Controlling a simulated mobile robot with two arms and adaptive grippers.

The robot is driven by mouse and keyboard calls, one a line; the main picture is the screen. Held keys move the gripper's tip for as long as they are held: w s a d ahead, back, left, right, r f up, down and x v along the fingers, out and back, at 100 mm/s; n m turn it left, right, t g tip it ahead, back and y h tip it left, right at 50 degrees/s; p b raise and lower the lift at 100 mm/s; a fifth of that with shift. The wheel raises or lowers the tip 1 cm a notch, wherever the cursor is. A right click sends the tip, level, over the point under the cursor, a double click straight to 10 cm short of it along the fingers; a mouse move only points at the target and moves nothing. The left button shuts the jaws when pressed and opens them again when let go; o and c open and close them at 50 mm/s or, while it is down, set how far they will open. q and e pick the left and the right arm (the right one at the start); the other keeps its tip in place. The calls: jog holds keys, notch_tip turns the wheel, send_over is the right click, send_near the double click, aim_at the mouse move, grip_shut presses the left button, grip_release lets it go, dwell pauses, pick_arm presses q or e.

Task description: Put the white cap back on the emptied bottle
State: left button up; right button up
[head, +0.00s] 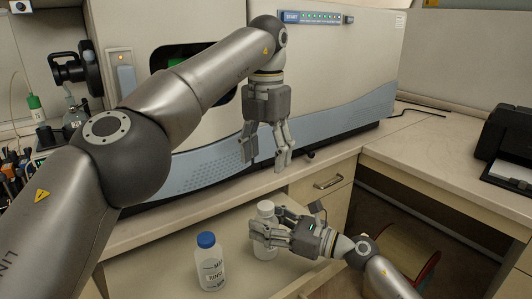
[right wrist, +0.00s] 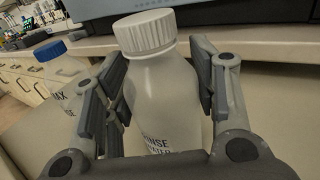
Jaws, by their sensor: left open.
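A white bottle (right wrist: 160,92) stands upright between the fingers of my right gripper (right wrist: 163,95), which rest against both its sides. A ribbed white cap (right wrist: 144,32) sits on top of its neck; I cannot tell how tight it is. In the head view the bottle (head: 265,238) is partly hidden by my right gripper (head: 258,232), and its white cap (head: 266,208) shows at the top. My left gripper (head: 266,160) hangs above the bottle, fingers pointing down, apart and empty.
A blue-capped bottle (head: 210,264) stands left of the white one, also in the right wrist view (right wrist: 62,75). Behind is the large spectrometer (head: 330,75) on the bench (head: 310,172), with a drawer below. A black device (head: 508,145) sits at right. Pale surface around the bottles is clear.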

jog(key=o, duration=0.4)
jog(key=shift+d, duration=0.1)
jog(key=v, duration=1.2)
